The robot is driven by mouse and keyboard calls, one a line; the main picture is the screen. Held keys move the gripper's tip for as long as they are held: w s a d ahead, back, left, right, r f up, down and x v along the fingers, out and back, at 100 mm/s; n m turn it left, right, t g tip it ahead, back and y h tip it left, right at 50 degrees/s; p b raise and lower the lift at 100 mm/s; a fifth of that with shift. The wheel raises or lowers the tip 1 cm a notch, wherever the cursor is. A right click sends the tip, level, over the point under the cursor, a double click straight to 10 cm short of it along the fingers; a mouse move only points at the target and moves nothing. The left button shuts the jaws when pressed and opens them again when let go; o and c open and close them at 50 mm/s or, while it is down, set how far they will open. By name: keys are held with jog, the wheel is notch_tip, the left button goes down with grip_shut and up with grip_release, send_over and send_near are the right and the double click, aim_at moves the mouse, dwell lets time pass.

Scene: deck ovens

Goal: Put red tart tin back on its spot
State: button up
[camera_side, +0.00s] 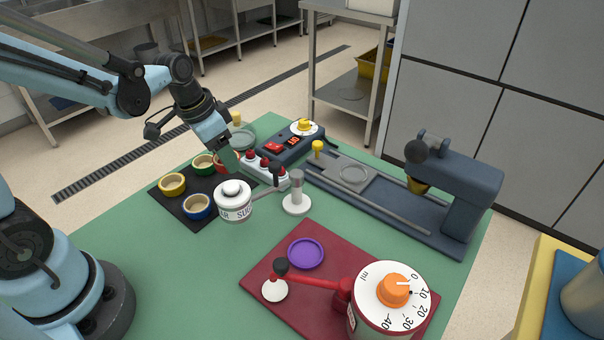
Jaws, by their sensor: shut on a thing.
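The red tart tin (218,162) is at the far right part of a dark square mat (174,208), partly hidden behind my gripper and the white sugar pot. My gripper (229,163) points down at this tin and is shut on it. I cannot tell whether the tin rests on the mat or hangs just above it. On the same mat are a green tin (203,163), a yellow tin (172,183) and a blue tin (197,206).
A white sugar pot (234,207) stands close in front of my gripper. A white block with red knobs (264,169) and a dark control box (286,147) are to the right. A red board (260,264) with a dial device lies in front. Green table is bare at front left.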

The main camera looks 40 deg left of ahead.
jog(key=shift+f, duration=2.85)
jog(key=shift+f, duration=0.15)
jog(key=o, duration=1.2)
jog(key=shift+c, duration=0.2)
jog(key=d+v, duration=0.1)
jog(key=v, duration=1.1)
jog(key=shift+s+d+r+n+t+y, duration=0.2)
jog(key=shift+s+d+r+n+t, duration=0.1)
jog(key=shift+s+d+n+t, duration=0.6)
jog(key=shift+s+d+r+n+t+y, duration=0.35)
jog(key=shift+d+n+t, duration=0.35)
jog(key=shift+t, duration=0.5)
jog(key=shift+d+f, duration=0.1)
